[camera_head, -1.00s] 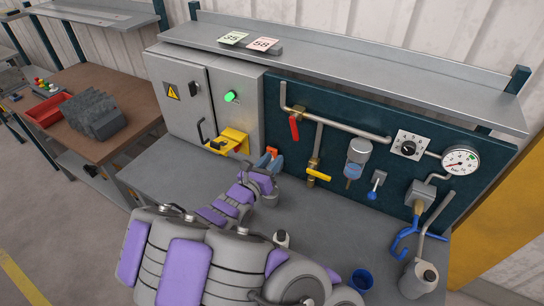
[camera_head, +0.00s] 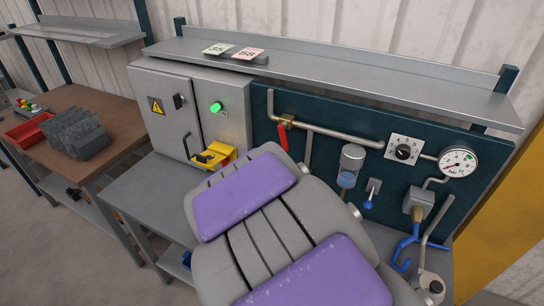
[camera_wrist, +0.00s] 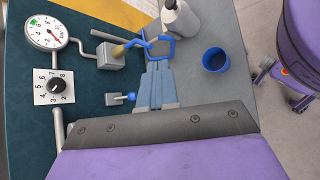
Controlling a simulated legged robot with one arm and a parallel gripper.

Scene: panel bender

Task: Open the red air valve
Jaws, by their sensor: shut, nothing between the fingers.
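The red air valve (camera_head: 283,135) is a red lever on a brass body on the upper pipe of the dark teal panel. It hangs down, slightly tilted, in the head view. It is outside the wrist view. My gripper (camera_wrist: 158,65) shows in the wrist view as two blue-grey fingers closed together, with nothing between them. It points toward the blue hook-shaped handle (camera_wrist: 158,45), with the blue-tipped toggle (camera_wrist: 130,97) to its left. In the head view my arm hides the gripper and the panel's lower middle.
The pressure gauge (camera_head: 458,162) and dial (camera_head: 404,151) are at the panel's right. A white bottle (camera_wrist: 180,20) and blue cup (camera_wrist: 215,60) stand on the bench. A shelf (camera_head: 340,75) overhangs the panel.

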